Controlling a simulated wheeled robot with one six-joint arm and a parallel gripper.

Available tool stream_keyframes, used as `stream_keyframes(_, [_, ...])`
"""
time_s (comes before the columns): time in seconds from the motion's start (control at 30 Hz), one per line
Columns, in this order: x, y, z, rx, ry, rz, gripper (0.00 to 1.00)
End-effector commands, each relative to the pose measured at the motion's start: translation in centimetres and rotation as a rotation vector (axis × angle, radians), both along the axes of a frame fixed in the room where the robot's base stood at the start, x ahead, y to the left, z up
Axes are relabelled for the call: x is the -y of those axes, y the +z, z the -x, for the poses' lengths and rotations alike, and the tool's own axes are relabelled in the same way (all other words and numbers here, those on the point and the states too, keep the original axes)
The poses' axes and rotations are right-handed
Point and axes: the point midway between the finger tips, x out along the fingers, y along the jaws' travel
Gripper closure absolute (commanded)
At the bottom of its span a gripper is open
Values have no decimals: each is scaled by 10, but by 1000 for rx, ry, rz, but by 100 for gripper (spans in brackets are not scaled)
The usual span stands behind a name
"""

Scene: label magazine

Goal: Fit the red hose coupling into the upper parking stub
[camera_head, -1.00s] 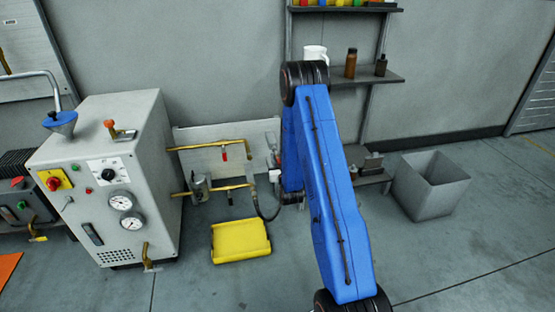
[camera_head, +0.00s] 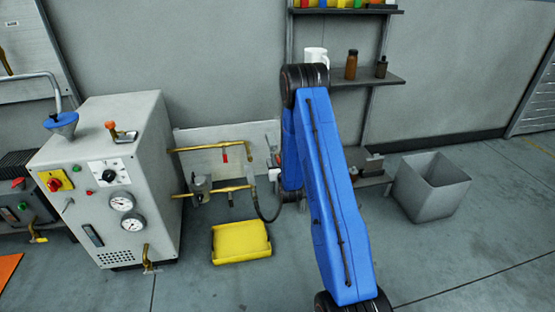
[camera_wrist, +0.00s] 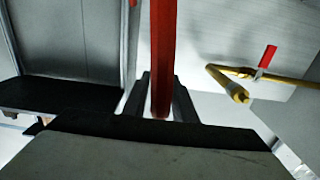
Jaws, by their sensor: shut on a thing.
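In the wrist view my gripper (camera_wrist: 161,85) is shut on a long red part, which I take to be the red hose coupling (camera_wrist: 162,45). It runs up between the fingers and out of the top edge, so its far end is out of sight. To its right, apart from it, is a brass pipe with a red lever; its open round end, likely the upper parking stub (camera_wrist: 239,96), faces the camera. In the head view the upper brass pipe (camera_head: 205,149) runs along a pale board, and my blue arm hides most of my gripper.
A lower brass pipe (camera_head: 228,189) and a dark hose (camera_head: 264,213) are left of my arm. A grey machine cabinet (camera_head: 95,180) stands further left. A yellow tray (camera_head: 240,243) lies on the floor. A shelf (camera_head: 375,77) and a grey bin (camera_head: 430,187) are right.

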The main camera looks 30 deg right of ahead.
Motion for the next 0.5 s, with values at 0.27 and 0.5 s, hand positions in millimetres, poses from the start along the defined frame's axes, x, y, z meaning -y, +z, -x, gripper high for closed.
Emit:
stream_keyframes(0.27, [2,0,-6,1,0,0,100])
stream_keyframes(0.5, [2,0,-6,1,0,0,53])
